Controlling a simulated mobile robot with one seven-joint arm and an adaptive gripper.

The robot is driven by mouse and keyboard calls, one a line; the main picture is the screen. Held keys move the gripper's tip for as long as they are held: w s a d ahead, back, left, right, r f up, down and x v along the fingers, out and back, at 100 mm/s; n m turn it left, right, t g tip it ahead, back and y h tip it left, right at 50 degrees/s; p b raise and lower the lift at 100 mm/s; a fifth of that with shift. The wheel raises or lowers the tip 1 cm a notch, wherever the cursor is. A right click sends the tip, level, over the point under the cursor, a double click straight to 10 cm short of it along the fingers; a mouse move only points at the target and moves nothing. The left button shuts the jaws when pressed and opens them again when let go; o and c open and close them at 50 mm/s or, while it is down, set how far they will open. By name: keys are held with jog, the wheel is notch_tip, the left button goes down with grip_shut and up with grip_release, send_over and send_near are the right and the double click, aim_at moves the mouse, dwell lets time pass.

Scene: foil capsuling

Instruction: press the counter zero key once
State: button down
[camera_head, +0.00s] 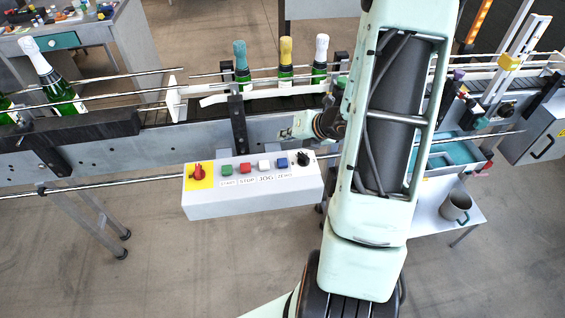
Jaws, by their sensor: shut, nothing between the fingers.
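A light grey control box (250,202) stands at the front of the conveyor. Its top holds a row of keys: green (227,170), red (245,168), white (264,165) and blue (282,162). The label below the blue key appears to read ZERO; the small print is hard to read. My gripper (286,131) is shut and empty, pale green, pointing left. In the picture it is above and just beyond the blue key, apart from it. My arm hides part of the conveyor to the right.
A red knob on a yellow plate (197,183) and a black knob (303,158) flank the keys. Foil-topped bottles (285,75) stand on the conveyor behind a guide rail. A grey mug (455,206) is on a side table at right. Floor in front is clear.

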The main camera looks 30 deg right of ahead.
aim_at(280, 159)
jog(key=shift+f+b, duration=3.2)
jog(key=shift+f, duration=0.75)
jog(key=shift+f, duration=0.15)
jog(key=shift+f+b, duration=0.3)
jog(key=shift+b, duration=0.15)
jog(key=shift+f+b, duration=0.55)
jog(key=shift+r, duration=0.1)
jog(key=shift+r+p, duration=0.85)
jog(key=shift+r, duration=0.05)
jog(key=shift+r, duration=0.1)
notch_tip(280, 159, up, 5)
jog(key=p, duration=0.4)
